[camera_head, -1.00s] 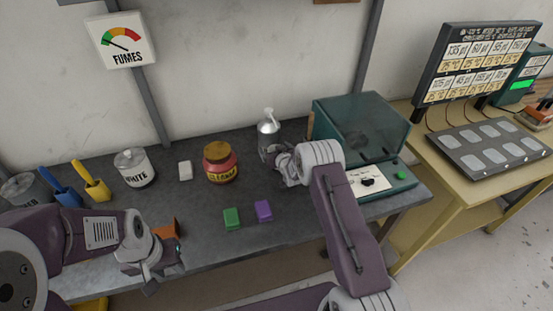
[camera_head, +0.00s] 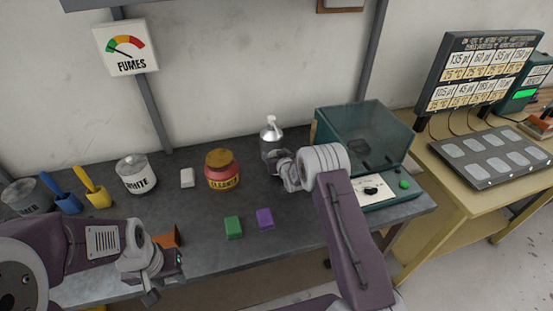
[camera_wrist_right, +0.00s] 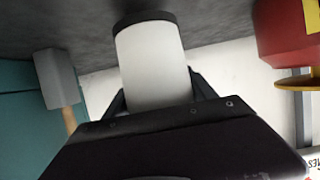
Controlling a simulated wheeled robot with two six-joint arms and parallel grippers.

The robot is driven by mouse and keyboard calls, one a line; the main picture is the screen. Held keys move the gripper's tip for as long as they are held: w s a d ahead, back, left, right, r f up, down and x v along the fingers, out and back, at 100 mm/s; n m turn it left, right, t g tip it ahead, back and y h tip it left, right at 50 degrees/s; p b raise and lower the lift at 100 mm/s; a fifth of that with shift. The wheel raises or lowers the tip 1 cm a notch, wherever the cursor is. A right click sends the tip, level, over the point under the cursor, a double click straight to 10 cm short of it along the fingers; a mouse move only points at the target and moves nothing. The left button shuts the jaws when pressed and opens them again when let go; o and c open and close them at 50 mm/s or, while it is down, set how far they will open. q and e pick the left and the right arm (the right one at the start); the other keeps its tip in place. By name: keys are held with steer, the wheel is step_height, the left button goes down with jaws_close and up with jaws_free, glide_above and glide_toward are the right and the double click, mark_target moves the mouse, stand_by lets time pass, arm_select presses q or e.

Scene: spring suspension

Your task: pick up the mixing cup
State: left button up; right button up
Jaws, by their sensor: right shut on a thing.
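A white cylinder with a dark band at its end, which I take for the mixing cup (camera_wrist_right: 155,65), sits between the fingers of my right gripper (camera_wrist_right: 158,98) in the right wrist view. The gripper is shut on it. The cup's dark end is close to the grey bench top; I cannot tell whether it touches. In the head view my right gripper (camera_head: 282,172) is in front of the silver spray bottle, and the cup is hidden by the wrist. My left gripper (camera_head: 166,279) is low over the bench's front left; its jaw opening is unclear.
The grey bench (camera_head: 205,250) holds a cleaner jar (camera_head: 222,170), silver bottle (camera_head: 271,132), white tin (camera_head: 136,175), green block (camera_head: 233,228), purple block (camera_head: 265,218) and orange block (camera_head: 168,239). A teal see-through box (camera_head: 365,140) stands just right of my right gripper.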

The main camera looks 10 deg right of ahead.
mark_target(273, 141)
step_height(273, 141, up, 5)
steer(key=shift+r+b, duration=0.1)
steer(key=shift+b, duration=0.35)
steer(key=s+a+b, duration=0.3)
steer(key=s+a, duration=0.9)
steer(key=a, duration=0.2)
steer(key=shift+s+a+b, duration=0.2)
steer(key=shift+s+b, duration=0.1)
steer(key=shift+s, duration=0.05)
